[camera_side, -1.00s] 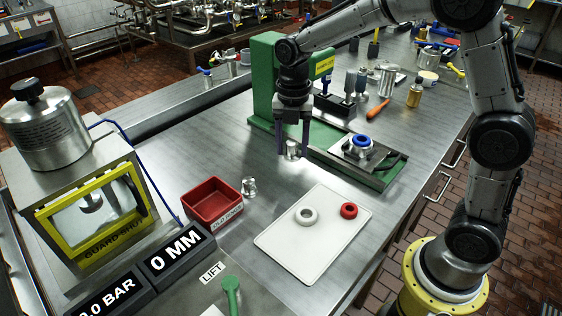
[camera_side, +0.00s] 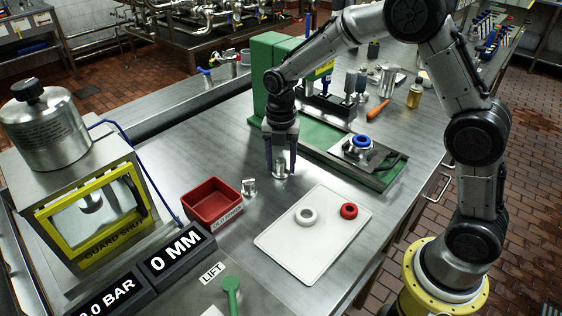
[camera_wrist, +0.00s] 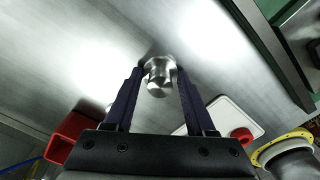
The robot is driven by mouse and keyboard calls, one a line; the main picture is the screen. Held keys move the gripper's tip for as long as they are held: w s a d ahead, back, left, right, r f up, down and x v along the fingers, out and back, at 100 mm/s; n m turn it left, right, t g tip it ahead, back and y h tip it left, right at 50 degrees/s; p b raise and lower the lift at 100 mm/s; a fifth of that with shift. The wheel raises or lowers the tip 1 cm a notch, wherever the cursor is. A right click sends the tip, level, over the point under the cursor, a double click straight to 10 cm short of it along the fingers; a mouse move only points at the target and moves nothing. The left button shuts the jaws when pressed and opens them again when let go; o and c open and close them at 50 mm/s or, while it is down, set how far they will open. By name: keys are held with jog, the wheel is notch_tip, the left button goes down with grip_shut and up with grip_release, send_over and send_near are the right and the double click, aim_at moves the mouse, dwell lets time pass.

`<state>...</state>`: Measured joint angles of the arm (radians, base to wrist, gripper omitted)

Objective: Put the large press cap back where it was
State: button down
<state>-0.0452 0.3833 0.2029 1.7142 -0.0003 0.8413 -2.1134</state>
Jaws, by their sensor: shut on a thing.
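My gripper (camera_side: 281,165) is shut on a shiny metal press cap (camera_side: 281,171), with its fingers pointing down. In the wrist view the cap (camera_wrist: 158,78) sits between the two fingertips (camera_wrist: 160,70). It is low over the bare steel bench, in front of the green press; I cannot tell whether it touches the bench. A second shiny metal piece (camera_side: 249,188) stands on the bench beside the red bin, to the left of my gripper.
The red bin (camera_side: 187,207) is at left.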

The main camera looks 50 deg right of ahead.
aim_at(281, 160)
jog(key=shift+c, duration=1.1)
grip_release()
jog(key=shift+f, duration=0.1)
notch_tip(281, 160, up, 11)
jog(key=s+r+m+t, duration=0.2)
jog(key=s+r+m, duration=0.5)
jog(key=s, duration=0.1)
jog(key=s+d+f+m+t, duration=0.2)
jog(key=s+m+t, duration=0.1)
jog(key=s+m, duration=1.4)
jog(key=shift+s+f+m+t, duration=0.15)
jog(key=shift+s+m+t, duration=0.2)
jog(key=shift+s, duration=0.45)
